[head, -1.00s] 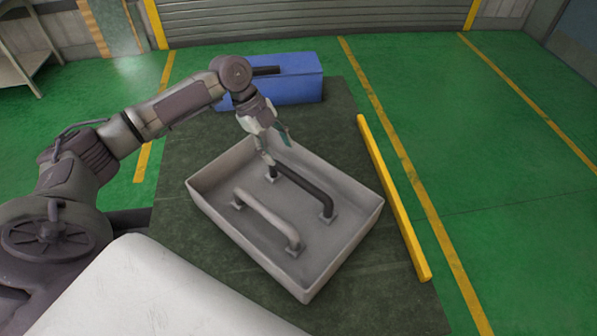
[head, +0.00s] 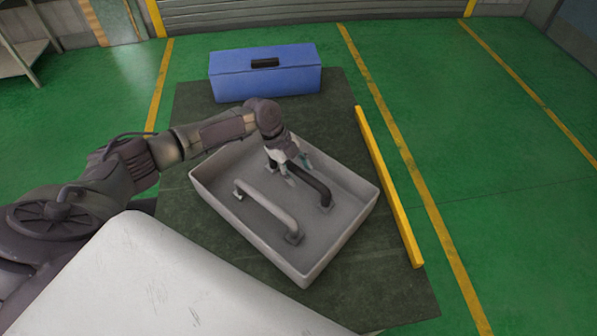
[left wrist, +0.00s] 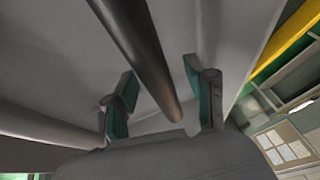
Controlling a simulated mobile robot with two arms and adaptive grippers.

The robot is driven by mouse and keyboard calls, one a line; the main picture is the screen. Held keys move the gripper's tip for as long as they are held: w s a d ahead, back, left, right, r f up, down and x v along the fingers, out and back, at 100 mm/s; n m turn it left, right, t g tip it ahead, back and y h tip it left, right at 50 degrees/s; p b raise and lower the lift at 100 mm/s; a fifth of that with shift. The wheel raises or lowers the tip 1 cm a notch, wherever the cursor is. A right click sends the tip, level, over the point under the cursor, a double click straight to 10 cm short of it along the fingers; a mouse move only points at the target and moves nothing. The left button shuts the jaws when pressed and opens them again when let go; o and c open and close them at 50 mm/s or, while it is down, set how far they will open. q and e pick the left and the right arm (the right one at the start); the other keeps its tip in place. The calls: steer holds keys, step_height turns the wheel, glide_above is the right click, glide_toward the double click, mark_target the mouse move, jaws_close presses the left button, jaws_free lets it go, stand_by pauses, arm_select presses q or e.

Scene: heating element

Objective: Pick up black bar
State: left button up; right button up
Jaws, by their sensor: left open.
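The black bar (head: 315,186) is a dark handle-like bar with bent ends, standing in the grey tray (head: 345,235). My left gripper (head: 299,176) is over the bar inside the tray, and hides its far part in the head view. In the left wrist view the bar (left wrist: 145,50) runs between the open fingers of the left gripper (left wrist: 160,100), with a gap on each side. A light grey bar (head: 268,210) of similar shape stands in the tray, to the left of the black one. My right gripper is not in view.
The tray's raised walls surround both bars. A blue toolbox (head: 265,82) stands behind the tray on the dark green surface (head: 375,290). A yellow bar (head: 390,187) lies along the right edge. The surface in front of the tray is clear.

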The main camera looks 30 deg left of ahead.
arm_select(q)
steer(key=shift+c, duration=0.2)
steer(key=shift+r, duration=0.1)
jaws_close()
